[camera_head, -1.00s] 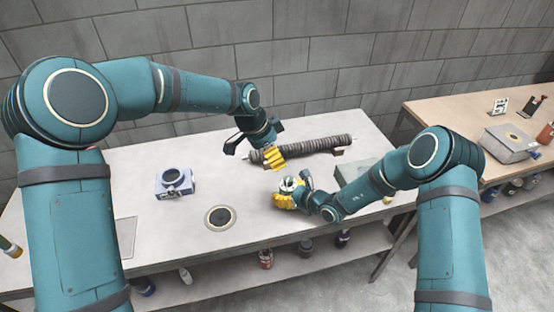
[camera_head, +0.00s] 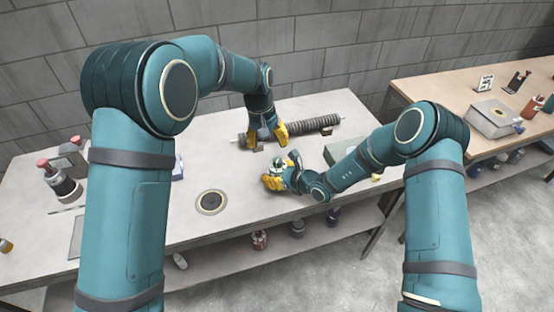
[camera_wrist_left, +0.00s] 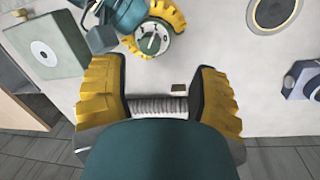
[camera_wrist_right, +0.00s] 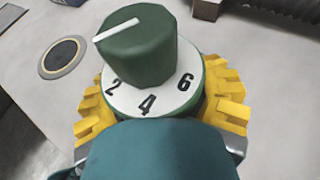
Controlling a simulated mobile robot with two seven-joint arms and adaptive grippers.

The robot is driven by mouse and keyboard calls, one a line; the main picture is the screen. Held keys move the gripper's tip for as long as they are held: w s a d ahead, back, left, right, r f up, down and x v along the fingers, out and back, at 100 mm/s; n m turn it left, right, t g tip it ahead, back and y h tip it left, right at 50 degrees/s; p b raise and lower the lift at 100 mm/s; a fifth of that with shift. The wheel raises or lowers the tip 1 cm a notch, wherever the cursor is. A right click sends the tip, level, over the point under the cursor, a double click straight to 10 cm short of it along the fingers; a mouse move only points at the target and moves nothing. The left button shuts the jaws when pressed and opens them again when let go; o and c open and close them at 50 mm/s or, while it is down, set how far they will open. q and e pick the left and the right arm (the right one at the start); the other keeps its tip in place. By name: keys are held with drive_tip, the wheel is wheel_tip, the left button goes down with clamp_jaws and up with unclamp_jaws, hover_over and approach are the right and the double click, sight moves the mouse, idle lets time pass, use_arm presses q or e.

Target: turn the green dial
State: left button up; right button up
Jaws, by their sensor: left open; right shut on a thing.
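The green dial (camera_wrist_right: 140,45) is a dark green knob with a white pointer line on a round white face; 2, 4 and 6 are readable. My right gripper (camera_head: 276,178) is shut around the dial's base, with yellow fingers on both sides. In the right wrist view the pointer is to the upper left, away from these numbers. The dial also shows in the left wrist view (camera_wrist_left: 152,40), held above the table. My left gripper (camera_head: 266,134) is open, pointing down over the ribbed tube (camera_head: 302,129), part of which shows between its fingers in the left wrist view.
The grey table (camera_head: 150,225) has a dark round plate (camera_head: 211,202) with a light ring left of the dial. A grey-green box (camera_head: 341,151) is right of it. Red-capped items (camera_head: 62,184) stand at the left. A wooden table (camera_head: 440,86) is at the right.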

sight(277, 159)
use_arm(q)
drive_tip(key=n, duration=0.1)
drive_tip(key=d+r+n, duration=0.1)
drive_tip(key=n, duration=0.1)
drive_tip(key=shift+w+d+r+n+y, duration=0.1)
drive_tip(key=shift+w+d+n+y, duration=0.1)
drive_tip(key=shift+n+y, duration=0.15)
drive_tip(key=f+n, duration=0.1)
drive_tip(key=f, duration=0.2)
drive_tip(key=f+n, duration=0.1)
drive_tip(key=f, duration=0.2)
drive_tip(key=d+f+n+y, duration=0.1)
drive_tip(key=f+n, duration=0.1)
drive_tip(key=f, duration=0.2)
drive_tip(key=shift+w, duration=0.25)
clamp_jaws()
